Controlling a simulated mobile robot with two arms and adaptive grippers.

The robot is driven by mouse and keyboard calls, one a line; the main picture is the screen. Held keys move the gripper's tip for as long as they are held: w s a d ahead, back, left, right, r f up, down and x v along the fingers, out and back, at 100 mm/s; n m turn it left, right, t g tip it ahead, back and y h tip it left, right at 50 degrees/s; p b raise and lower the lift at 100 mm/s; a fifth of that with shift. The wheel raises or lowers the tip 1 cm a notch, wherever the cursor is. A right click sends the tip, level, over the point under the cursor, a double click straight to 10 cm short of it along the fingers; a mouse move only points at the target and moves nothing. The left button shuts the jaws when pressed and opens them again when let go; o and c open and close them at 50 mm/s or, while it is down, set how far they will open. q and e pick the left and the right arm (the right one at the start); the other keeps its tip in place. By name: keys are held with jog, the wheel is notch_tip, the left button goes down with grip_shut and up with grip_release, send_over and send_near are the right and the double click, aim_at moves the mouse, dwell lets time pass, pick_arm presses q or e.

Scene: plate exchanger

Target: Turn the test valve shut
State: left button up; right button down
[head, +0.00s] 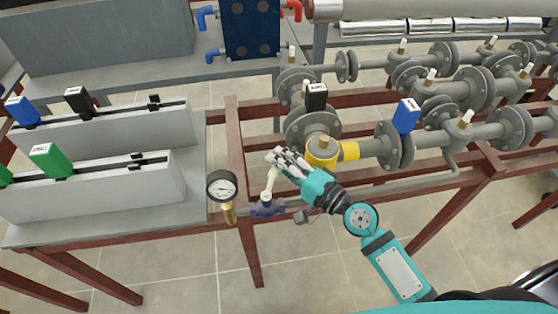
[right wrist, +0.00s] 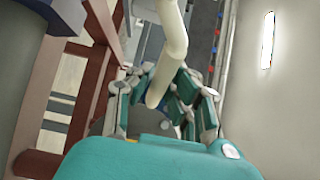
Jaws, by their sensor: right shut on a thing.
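The test valve (head: 268,208) is a small dark blue body on the red frame, beside a pressure gauge. Its cream lever handle (head: 269,184) rises from the body, tilted slightly to the right at the top. My right gripper (head: 279,158) is shut on the upper end of this handle. In the right wrist view the handle (right wrist: 172,45) runs down between the fingers of the gripper (right wrist: 163,100). The fingers partly hide the handle's end. My left gripper is not in view.
The gauge (head: 222,187) stands close left of the valve. A yellow fitting (head: 322,150) and grey flanged pipes (head: 392,146) lie right of the gripper. Grey boxes with black, blue and green tags stand on a table (head: 110,232) at left.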

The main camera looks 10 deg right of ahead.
jog(key=shift+a+f, duration=0.1)
jog(key=shift+f, duration=0.05)
jog(key=c, duration=1.3)
grip_release()
jog(key=shift+a, duration=0.1)
jog(key=shift+o, duration=0.2)
jog(key=v, duration=1.2)
jog(key=shift+w, duration=0.1)
